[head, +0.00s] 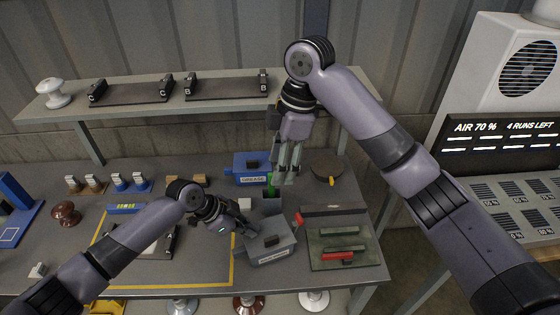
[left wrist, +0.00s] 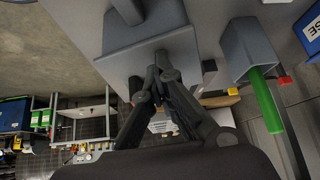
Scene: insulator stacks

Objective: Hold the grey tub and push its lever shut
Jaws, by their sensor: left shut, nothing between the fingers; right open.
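The grey tub (head: 268,256) stands on the bench front, with a pale label on its front and a dark block on its lid. Its red-tipped lever (head: 298,219) sticks up at the tub's back right corner. My left gripper (head: 245,230) is shut and empty at the tub's left side; I cannot tell whether it touches. A grey surface, apparently the tub (left wrist: 113,38), is close beyond the fingers in the left wrist view. My right gripper (head: 287,172) is open and points down, above and behind the tub, near a green handle.
A blue grease box (head: 248,168) and a grey holder (head: 271,205) with a green handle (left wrist: 268,105) stand behind the tub. A green tray (head: 372,255) with a red-handled tool lies to the right. A round brown disc (head: 327,170) is at the back right.

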